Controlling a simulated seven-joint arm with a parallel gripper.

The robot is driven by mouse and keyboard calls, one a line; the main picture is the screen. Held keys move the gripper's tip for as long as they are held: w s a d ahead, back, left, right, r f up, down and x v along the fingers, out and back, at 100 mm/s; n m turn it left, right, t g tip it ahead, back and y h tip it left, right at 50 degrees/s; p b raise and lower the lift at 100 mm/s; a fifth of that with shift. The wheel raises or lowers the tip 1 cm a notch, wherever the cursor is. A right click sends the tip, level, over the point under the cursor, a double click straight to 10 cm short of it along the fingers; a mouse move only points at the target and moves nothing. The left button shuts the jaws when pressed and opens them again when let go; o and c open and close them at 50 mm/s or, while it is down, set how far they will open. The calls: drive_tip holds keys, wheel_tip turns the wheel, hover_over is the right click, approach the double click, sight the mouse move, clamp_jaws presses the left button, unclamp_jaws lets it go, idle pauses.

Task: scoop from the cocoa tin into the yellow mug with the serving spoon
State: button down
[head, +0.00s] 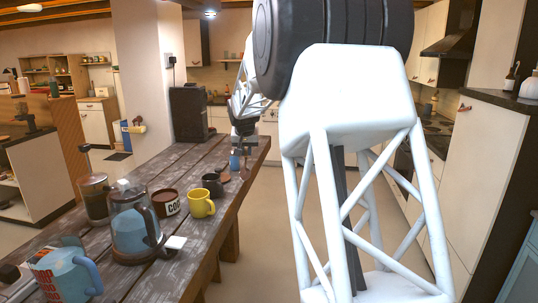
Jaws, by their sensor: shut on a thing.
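The cocoa tin (165,203), brown-red with a pale lettered label, stands open-topped on the wooden table. My gripper (240,140) is small and far off, over the far end of the table, beyond both the tin and the mug. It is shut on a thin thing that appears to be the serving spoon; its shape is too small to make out. The inside of the tin and of the mug cannot be seen clearly.
A dark mug (212,185) stands behind the yellow mug. A blue cup (235,161) is near my gripper. A glass kettle (130,232), a French press (94,198) and a blue mug (66,276) crowd the near left. A black machine (189,113) stands at the far end.

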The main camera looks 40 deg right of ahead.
drive_tip(key=w+a+r+n+y, duration=0.1)
drive_tip(key=w+a+r, duration=0.1)
drive_tip(key=a, duration=0.7)
drive_tip(key=shift+w+r+n+g, duration=0.2)
drive_tip(key=shift+n+g, duration=0.1)
drive_tip(key=shift+g, duration=0.1)
drive_tip(key=shift+w+a, duration=0.15)
drive_tip(key=shift+w+a+r+h, duration=0.1)
drive_tip(key=shift+w+a+h, duration=0.3)
drive_tip(key=shift+w+h, duration=0.1)
drive_tip(key=shift+w+a+r+n+g+h, duration=0.2)
drive_tip(key=shift+w+a+g+h, duration=0.15)
drive_tip(key=shift+w+a+h, duration=0.25)
drive_tip(key=shift+w+a+r+n+g+h, duration=0.15)
drive_tip(key=shift+w+a+g+h, duration=0.25)
drive_tip(key=shift+w+a, duration=0.25)
drive_tip(key=shift+w, duration=0.1)
drive_tip(key=shift+w+a+f+g+h, duration=0.15)
drive_tip(key=shift+a+g+h, duration=0.1)
drive_tip(key=shift+a+h, duration=0.4)
drive_tip(key=shift+w+a+g+h, duration=0.1)
drive_tip(key=shift+a+g+h, duration=0.1)
drive_tip(key=shift+a+h, duration=0.4)
drive_tip(key=shift+a, duration=0.1)
